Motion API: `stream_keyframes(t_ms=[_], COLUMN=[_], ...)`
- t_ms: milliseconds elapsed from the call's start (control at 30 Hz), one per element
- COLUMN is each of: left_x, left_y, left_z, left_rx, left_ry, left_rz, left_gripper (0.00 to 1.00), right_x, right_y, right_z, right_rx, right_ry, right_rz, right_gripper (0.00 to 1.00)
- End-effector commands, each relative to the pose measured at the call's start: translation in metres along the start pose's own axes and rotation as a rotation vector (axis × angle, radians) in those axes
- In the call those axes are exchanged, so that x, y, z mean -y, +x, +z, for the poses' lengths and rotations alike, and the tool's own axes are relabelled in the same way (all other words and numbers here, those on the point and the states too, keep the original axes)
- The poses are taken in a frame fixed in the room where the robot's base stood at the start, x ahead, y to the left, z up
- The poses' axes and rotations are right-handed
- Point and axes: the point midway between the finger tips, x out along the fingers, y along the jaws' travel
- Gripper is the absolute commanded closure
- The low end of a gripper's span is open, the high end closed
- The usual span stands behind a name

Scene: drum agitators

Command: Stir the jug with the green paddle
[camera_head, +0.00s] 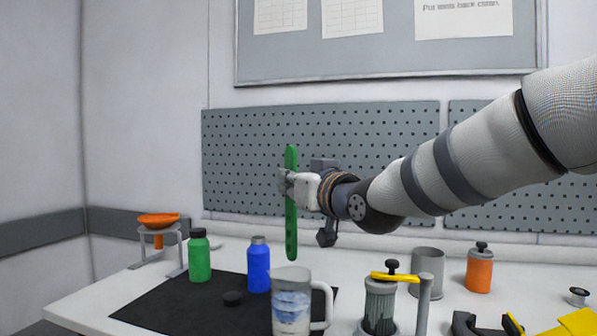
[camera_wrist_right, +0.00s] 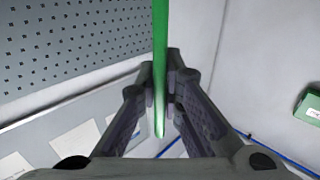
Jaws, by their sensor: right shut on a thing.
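The green paddle (camera_head: 291,230) is held upright in my right gripper (camera_head: 286,183), in the air above the table. Its lower end is over the jug, apart from it. In the right wrist view the green paddle (camera_wrist_right: 160,50) runs between the two fingers of my right gripper (camera_wrist_right: 168,98), which are shut on it. The jug (camera_head: 291,305) is a white mug-like vessel with a picture on its side and a handle on the right. It stands at the front of the table, partly cut off by the frame edge. My left gripper is not in view.
A blue bottle (camera_head: 259,266) and a green bottle (camera_head: 199,258) stand left of the jug on a black mat (camera_head: 165,308). A dark canister with a yellow clamp (camera_head: 398,278), a grey cup (camera_head: 427,265) and an orange jar (camera_head: 479,272) stand to the right. A pegboard (camera_head: 240,150) is behind.

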Motion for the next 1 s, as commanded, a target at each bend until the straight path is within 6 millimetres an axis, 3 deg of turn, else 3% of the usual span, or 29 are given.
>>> stream_keyframes(t_ms=[1000], left_x=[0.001], left_y=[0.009], left_z=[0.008], left_rx=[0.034], left_ry=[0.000], left_rz=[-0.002], left_gripper=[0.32], right_x=[0.000], right_y=[-0.001], right_z=[0.130], right_rx=[0.003], right_ry=[0.002], right_rz=[0.001], right_gripper=[1.00])
